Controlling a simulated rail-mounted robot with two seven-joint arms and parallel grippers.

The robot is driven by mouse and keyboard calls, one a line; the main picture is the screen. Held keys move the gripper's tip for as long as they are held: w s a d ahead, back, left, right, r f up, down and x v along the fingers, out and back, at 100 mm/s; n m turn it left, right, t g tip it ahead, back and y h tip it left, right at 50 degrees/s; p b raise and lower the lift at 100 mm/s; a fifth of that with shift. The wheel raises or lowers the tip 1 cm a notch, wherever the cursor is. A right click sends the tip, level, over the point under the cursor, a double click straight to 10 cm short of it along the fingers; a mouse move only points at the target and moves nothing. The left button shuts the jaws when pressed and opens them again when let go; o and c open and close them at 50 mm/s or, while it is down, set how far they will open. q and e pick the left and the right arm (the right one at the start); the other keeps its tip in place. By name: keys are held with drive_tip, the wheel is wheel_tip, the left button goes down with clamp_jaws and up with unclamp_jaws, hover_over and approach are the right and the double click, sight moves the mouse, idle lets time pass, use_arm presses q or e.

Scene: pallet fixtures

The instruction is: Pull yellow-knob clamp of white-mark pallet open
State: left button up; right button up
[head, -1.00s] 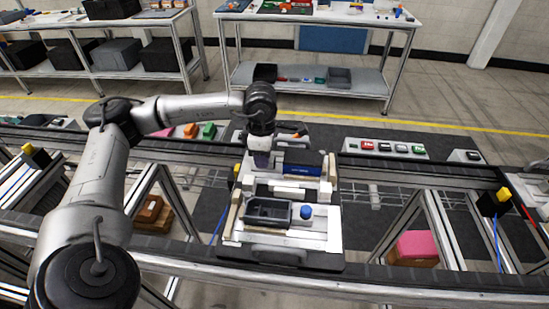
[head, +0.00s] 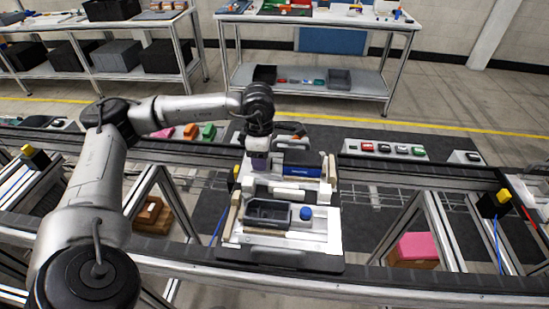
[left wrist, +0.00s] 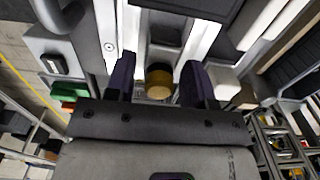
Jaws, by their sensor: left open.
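The pallet fixture (head: 325,238) sits on the rail line in the middle of the head view. It bears a dark tray (head: 267,213), a blue round knob (head: 306,213) and a blue block (head: 301,171). My left gripper (head: 258,166) is over its back left part, pointing down. In the left wrist view the gripper (left wrist: 157,85) is open. A dull yellow round knob (left wrist: 158,82) shows between its two dark fingers, with a visible gap to the right finger. The knob is hidden in the head view. I cannot make out a white mark. My right gripper is not in view.
Rails run left and right of the pallet. Yellow-topped posts stand at the left (head: 35,157) and right (head: 495,203). A button panel (head: 385,149) lies behind the rail. A pink block (head: 416,245) is low at the right. Workbenches stand at the back.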

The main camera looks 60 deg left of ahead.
use_arm(q)
drive_tip(key=shift+r+p, duration=3.1)
drive_tip(key=shift+r, duration=0.9)
